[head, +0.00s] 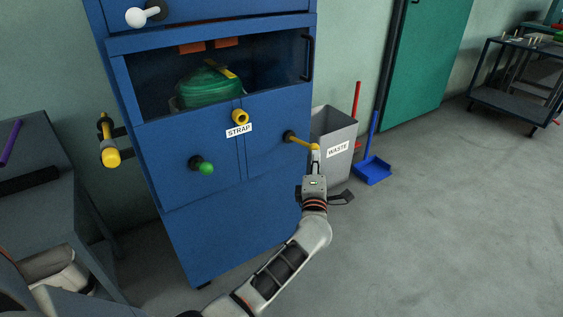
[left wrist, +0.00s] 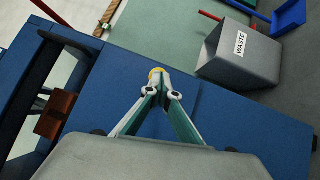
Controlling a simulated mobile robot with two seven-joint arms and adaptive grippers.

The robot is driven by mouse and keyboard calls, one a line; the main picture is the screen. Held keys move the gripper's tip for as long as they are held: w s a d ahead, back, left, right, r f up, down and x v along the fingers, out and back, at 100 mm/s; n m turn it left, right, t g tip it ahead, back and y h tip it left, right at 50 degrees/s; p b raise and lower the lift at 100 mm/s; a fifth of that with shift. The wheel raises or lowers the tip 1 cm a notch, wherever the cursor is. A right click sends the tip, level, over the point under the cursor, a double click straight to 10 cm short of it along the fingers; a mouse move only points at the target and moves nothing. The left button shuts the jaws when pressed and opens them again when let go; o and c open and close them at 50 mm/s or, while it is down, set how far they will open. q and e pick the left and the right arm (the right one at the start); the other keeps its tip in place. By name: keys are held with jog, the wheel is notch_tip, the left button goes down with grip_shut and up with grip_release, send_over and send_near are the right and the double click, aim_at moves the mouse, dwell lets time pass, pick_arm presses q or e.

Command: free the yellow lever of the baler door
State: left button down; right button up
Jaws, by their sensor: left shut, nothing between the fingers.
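A yellow lever (head: 301,141) sticks out to the right from a dark pivot on the lower right front of the blue baler (head: 225,225). My left gripper (head: 315,158) is at the lever's outer end and hides part of it. In the left wrist view the fingers (left wrist: 161,90) are shut with nothing between them. A second yellow handle (head: 110,157) is on the baler's left side. My right gripper is not in view.
The baler front also has a yellow knob (head: 240,116) above a STRAP label, a green knob (head: 206,168) and a window with a green bundle (head: 208,87). A grey WASTE bin (head: 337,132) stands close behind the lever. A blue dustpan (head: 373,171) is beside it.

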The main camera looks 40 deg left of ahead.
pick_arm(q)
jog(key=shift+w+d, duration=0.2)
jog(key=shift+w, duration=0.55)
jog(key=shift+w+d, duration=0.15)
jog(key=shift+w, duration=0.55)
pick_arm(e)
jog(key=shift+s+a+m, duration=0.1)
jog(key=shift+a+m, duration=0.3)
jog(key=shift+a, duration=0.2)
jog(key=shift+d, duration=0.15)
